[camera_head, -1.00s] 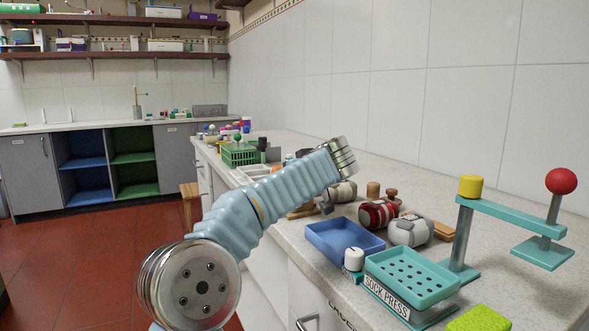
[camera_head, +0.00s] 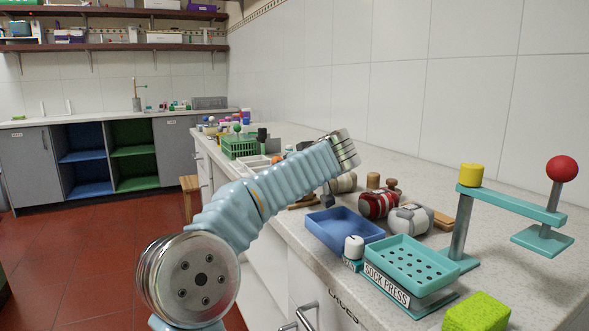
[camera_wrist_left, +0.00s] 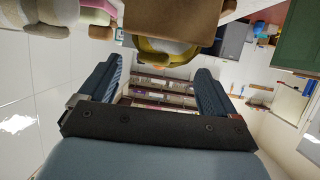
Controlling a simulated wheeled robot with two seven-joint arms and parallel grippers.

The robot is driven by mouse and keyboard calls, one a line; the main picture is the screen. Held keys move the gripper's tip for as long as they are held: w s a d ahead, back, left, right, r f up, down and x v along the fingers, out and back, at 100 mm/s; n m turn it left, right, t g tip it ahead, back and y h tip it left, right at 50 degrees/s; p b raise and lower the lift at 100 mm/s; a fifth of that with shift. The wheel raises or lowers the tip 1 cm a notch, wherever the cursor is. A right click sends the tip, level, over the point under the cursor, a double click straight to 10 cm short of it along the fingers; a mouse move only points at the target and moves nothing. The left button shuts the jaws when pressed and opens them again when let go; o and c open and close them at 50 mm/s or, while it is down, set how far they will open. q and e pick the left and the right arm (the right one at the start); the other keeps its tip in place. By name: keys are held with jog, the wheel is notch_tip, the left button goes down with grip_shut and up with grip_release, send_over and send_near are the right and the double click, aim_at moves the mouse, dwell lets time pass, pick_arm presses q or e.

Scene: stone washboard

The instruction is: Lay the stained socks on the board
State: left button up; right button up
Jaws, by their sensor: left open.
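My left arm reaches over the counter in the head view, and its gripper is mostly hidden behind the arm. In the left wrist view my left gripper (camera_wrist_left: 155,78) is open, with nothing between its fingers. Beyond the fingertips are a brown object (camera_wrist_left: 178,18) and a yellow-and-grey rounded one (camera_wrist_left: 160,55). In the head view a red-and-white roll (camera_head: 378,205) and a grey-white roll (camera_head: 409,218) lie right of the arm. A beige roll (camera_head: 343,183) is partly behind it. I cannot tell which are the stained socks. The board is not clearly identifiable. My right gripper is not in view.
A blue tray (camera_head: 335,239) and the teal sock press (camera_head: 400,265) stand at the front edge. A teal stand with a red ball (camera_head: 561,169) rises at the right, and a lime block (camera_head: 477,312) lies below. A green basket (camera_head: 240,147) stands farther back.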

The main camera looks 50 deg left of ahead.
pick_arm(q)
jog(key=v, duration=1.3)
jog(key=shift+d+b, duration=0.25)
jog(key=shift+b, duration=0.2)
jog(key=shift+s, duration=0.1)
